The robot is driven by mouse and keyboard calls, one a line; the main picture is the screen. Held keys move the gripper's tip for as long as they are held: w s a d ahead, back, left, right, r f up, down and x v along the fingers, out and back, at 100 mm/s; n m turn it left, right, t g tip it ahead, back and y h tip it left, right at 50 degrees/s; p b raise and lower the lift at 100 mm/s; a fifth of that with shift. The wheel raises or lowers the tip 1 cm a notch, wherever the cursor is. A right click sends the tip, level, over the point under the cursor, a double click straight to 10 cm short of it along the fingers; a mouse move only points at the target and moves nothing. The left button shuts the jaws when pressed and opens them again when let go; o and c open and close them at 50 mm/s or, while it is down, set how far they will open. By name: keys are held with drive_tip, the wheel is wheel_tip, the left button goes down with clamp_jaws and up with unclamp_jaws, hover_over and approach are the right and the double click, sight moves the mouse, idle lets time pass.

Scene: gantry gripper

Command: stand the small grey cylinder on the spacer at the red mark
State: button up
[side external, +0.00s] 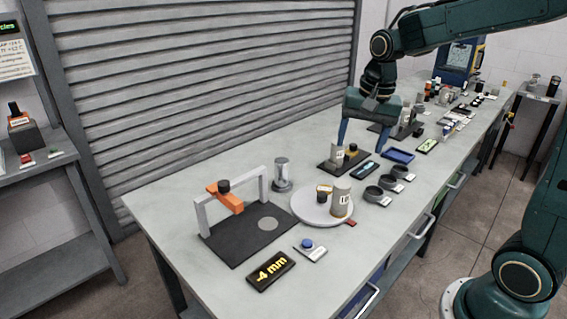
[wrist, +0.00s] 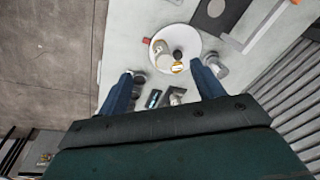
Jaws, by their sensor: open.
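A white round disc (side external: 308,213) lies on the bench, with a red mark (side external: 350,223) at its near right edge. A labelled grey cylinder (side external: 341,198) stands upright on it near the mark. A shorter dark piece with an orange-yellow label (side external: 324,192) is beside it. Another labelled grey cylinder (side external: 337,152) stands on a dark mat. I cannot tell which piece is the small grey cylinder or which is the spacer. My gripper (side external: 361,148) is open and empty, above the mat area. The wrist view shows the disc (wrist: 191,42) and red mark (wrist: 146,41) beyond the fingers.
A grey gantry frame (side external: 202,216) with an orange carriage (side external: 226,200) stands on a black plate (side external: 240,245). A metallic cylinder (side external: 282,172) stands behind the disc. Dark rings (side external: 373,194) and a blue tray (side external: 398,155) lie right.

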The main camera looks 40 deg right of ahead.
drive_tip(key=s+a+r+n+t, duration=0.1)
drive_tip(key=s+a+n, duration=0.2)
drive_tip(key=s, duration=0.6)
drive_tip(key=s+a+r+n+t, duration=0.2)
drive_tip(key=s+a+n, duration=0.2)
drive_tip(key=s+n, duration=0.4)
drive_tip(key=shift+s+a+t, duration=0.3)
drive_tip(key=shift+s, duration=0.15)
drive_tip(key=shift+r, duration=0.1)
idle(0.3)
